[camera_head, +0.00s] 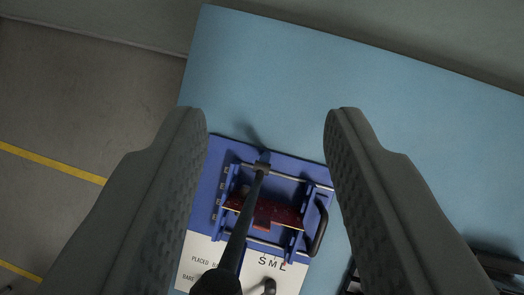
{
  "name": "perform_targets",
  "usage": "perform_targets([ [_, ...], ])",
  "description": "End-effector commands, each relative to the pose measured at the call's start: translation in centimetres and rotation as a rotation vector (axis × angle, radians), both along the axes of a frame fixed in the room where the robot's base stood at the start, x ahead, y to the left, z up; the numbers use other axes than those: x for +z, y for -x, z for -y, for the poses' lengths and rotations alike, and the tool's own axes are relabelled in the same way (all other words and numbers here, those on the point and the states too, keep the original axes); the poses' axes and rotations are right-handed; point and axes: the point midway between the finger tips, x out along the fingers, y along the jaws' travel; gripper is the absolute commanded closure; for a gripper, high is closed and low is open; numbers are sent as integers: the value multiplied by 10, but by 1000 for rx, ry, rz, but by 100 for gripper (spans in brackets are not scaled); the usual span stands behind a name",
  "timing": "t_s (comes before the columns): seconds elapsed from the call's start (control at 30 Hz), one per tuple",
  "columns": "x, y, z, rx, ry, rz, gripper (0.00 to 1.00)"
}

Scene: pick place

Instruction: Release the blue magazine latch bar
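The blue magazine fixture (223,153) sits on a light blue table, seen from above between my fingers. It has a blue base plate, side rails, metal cross rods and a dark red block (285,213) in its middle. A long dark bar with a round black knob (216,283) rises from the fixture towards the camera; I take it to be the latch bar, though it looks black rather than blue. A dark curved handle (318,230) is on the fixture's right side. My gripper (266,115) is open and empty, its fingers apart above the fixture.
The light blue table (320,75) is clear behind the fixture. A white printed label panel (198,248) lies at the fixture's front. A dark object (497,262) stands at the lower right. Grey floor with yellow lines (55,163) lies left.

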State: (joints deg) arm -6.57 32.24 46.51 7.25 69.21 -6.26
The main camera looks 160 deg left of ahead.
Motion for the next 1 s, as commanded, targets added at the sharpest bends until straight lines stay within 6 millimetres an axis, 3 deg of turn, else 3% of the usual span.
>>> perform_targets([
  [0.3, 0, 0, 0, 0, 0, -1, 57],
  [0.47, 11, 7, 2, 0, 0, 1, 57],
  [1.0, 98, 59, 21, -1, -1, 1, 57],
])
